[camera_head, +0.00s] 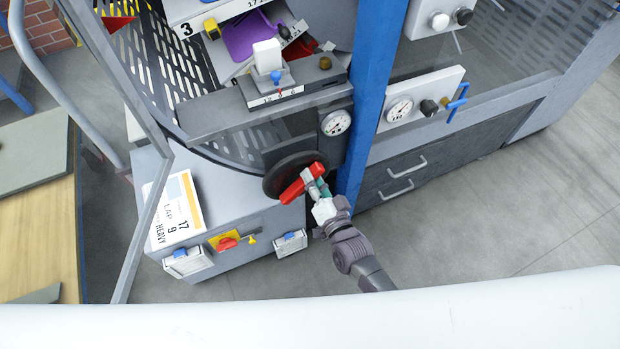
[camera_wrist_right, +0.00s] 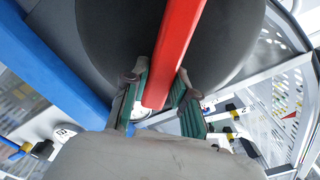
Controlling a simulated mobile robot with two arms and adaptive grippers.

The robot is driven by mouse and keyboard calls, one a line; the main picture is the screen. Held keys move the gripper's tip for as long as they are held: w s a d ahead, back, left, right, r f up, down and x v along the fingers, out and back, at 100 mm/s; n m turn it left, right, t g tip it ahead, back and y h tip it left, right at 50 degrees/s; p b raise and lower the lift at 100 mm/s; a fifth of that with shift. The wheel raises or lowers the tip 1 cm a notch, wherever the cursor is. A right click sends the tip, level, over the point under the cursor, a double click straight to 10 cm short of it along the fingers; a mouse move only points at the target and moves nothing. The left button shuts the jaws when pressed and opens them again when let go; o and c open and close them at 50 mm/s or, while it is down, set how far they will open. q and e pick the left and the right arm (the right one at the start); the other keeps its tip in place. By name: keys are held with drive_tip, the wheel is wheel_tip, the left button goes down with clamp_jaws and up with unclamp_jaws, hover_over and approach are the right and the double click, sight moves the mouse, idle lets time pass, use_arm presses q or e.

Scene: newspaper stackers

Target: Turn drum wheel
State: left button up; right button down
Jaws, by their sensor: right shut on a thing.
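The drum wheel (camera_head: 276,178) is a dark round disc low on the machine's front, with a red bar handle (camera_head: 301,184) across it. In the right wrist view the dark wheel (camera_wrist_right: 222,50) fills the upper middle and the red bar (camera_wrist_right: 177,50) runs down between the green finger pads of my right gripper (camera_wrist_right: 160,100). The gripper is shut on the bar's end. My left gripper is not in view.
A blue post (camera_head: 362,90) stands close right of the wheel. A grey box (camera_head: 240,215) with a printed card (camera_head: 176,212) and a red switch (camera_head: 227,243) is below left. A gauge (camera_head: 336,123) sits above the wheel. Grey floor (camera_head: 450,240) at right is clear.

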drive_tip(key=shift+w+d+f+m+b, duration=0.15)
drive_tip(key=shift+f+m+b, duration=0.45)
drive_tip(key=shift+m, duration=0.8)
drive_tip(key=shift+s+d+f+m+b, duration=0.1)
drive_tip(key=shift+d+f+m+b, duration=0.2)
drive_tip(key=shift+m+b, duration=0.85)
drive_tip(key=shift+w+d+f+m+b, duration=0.1)
drive_tip(key=shift+f+m+b, duration=0.4)
drive_tip(key=shift+m, duration=1.15)
drive_tip(key=c, duration=0.9)
unclamp_jaws()
